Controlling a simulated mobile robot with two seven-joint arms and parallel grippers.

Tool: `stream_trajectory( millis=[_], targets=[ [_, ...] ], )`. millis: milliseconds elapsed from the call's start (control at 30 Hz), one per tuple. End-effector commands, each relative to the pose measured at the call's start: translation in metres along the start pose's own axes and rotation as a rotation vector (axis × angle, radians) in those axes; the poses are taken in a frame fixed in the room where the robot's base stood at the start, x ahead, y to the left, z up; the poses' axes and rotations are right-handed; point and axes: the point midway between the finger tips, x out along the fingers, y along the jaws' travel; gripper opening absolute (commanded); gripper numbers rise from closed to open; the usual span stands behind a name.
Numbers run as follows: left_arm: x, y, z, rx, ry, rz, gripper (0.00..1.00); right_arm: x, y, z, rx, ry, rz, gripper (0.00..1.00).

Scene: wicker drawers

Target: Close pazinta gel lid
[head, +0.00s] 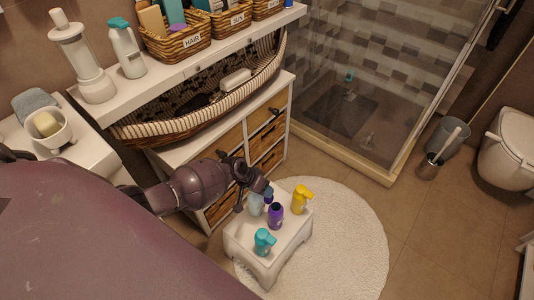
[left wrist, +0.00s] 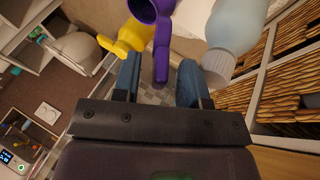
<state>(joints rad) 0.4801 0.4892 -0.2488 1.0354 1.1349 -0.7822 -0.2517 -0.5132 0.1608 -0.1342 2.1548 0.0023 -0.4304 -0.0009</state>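Several bottles stand on a small white stool (head: 261,262): a purple one (head: 275,218), a yellow one (head: 301,199), a teal one (head: 264,242) and a pale blue one (head: 255,205). I cannot read which is the pazinta gel. My left gripper (head: 264,191) is above the stool's back edge, close to the purple and pale blue bottles. In the left wrist view its blue fingers (left wrist: 160,84) are apart. A flap on the purple bottle (left wrist: 153,15) reaches down between them; contact cannot be judged. The pale blue bottle (left wrist: 232,40) is beside the right finger. My right gripper is not in view.
A wicker drawer cabinet (head: 240,150) stands close behind the stool. A shelf (head: 190,72) above holds labelled baskets (head: 178,42) and dispensers. A round white rug (head: 350,245) lies under the stool. Floor to the right is clear up to a grey bin (head: 447,138).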

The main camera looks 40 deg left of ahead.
Motion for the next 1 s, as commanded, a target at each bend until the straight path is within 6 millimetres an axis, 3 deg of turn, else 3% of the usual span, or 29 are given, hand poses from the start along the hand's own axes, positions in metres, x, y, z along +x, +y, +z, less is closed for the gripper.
stream_trajectory(
  millis=[367, 633, 1000],
  targets=[
    [0.0046, 0.0005, -0.0014, 0.001, 0.002, 0.0, 0.39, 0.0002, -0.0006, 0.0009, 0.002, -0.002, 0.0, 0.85],
    [0.0047, 0.0003, -0.001, 0.001, 0.002, 0.0, 0.01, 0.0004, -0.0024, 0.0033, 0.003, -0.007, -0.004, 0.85],
    [0.0041, 0.0011, -0.0014, 0.003, 0.002, -0.006, 0.0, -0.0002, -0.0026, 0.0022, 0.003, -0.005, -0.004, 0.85]
  ],
)
